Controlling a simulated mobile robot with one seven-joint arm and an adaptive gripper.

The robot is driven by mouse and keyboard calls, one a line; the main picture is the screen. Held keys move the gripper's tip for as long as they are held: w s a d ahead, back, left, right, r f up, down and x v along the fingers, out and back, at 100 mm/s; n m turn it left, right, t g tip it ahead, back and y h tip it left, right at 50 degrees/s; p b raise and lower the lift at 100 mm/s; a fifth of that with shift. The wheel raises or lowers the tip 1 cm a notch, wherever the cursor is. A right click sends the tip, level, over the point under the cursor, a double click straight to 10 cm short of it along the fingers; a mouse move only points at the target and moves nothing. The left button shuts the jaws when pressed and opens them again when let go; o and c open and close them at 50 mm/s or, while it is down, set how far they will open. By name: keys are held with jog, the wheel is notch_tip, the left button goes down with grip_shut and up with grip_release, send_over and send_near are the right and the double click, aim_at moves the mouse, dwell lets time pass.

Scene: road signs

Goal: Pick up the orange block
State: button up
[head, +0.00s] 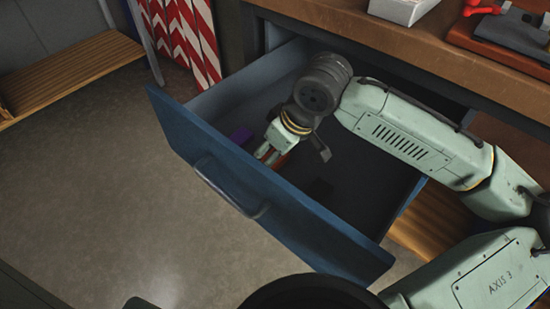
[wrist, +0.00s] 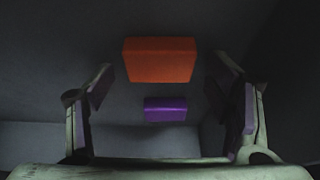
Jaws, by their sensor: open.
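The orange block (wrist: 160,60) lies in the drawer and shows in the wrist view at upper centre, in line with the gap between my fingers. In the head view only a small orange-red part (head: 280,160) shows beside my gripper (head: 268,154), the rest being hidden by it. My gripper also shows in the wrist view (wrist: 165,92), with its two fingers wide apart and nothing between them. My gripper is inside the open drawer, above the block. I cannot tell how far above it is.
The wooden worktop (head: 400,45) lies above the drawer at the back.

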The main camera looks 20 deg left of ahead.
jog(key=shift+c, duration=0.3)
jog(key=c, duration=1.3)
jog(key=shift+o, duration=0.2)
